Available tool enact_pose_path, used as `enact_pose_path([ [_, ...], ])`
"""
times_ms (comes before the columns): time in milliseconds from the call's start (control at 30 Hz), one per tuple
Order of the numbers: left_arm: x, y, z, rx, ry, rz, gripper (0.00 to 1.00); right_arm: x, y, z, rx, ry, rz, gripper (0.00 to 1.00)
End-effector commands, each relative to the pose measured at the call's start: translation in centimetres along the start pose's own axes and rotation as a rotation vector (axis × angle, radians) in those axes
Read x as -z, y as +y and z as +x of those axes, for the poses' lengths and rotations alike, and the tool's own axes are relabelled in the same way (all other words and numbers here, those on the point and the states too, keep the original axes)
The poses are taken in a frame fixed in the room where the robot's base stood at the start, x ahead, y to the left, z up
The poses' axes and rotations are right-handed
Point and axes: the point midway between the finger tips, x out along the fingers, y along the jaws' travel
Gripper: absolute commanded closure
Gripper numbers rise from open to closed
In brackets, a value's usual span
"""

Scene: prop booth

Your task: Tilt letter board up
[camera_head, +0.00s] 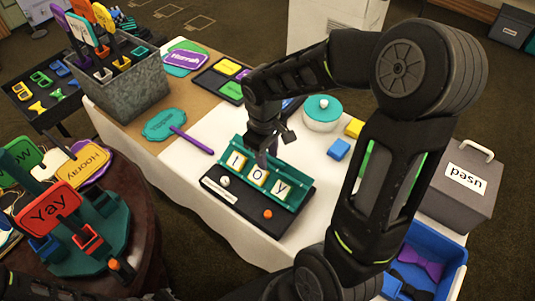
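The letter board is a teal panel (291,192) with several cream letter tiles, the last ones reading O and Y. It leans back at a low angle on a black base (240,207) on the white-covered table. My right gripper (268,157) points down at the board's upper edge, near the first tiles. Its dark fingers overlap the edge in the picture; I cannot tell whether they touch it or how far apart they are. My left gripper is out of view.
A teal-lidded white tin (322,111), a blue block (338,149) and a yellow block (354,128) stand right of the board. A purple stick (192,140) lies left. A metal bin (130,92) and a round table with signs (48,210) stand further left. My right arm covers the table's right side.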

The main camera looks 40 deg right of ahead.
Motion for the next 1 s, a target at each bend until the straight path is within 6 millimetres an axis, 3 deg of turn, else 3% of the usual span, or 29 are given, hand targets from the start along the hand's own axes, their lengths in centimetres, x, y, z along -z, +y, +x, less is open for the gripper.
enact_pose_path([
  [267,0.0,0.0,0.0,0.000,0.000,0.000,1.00,0.1,0.2,-0.6,-0.004,0.003,0.002,0.68],
  [700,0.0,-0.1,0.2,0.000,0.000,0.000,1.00,0.1,0.1,-6.9,-0.003,0.004,0.001,0.68],
  [1000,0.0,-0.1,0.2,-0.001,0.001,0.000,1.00,0.1,0.0,-7.9,-0.001,0.000,-0.001,0.68],
])
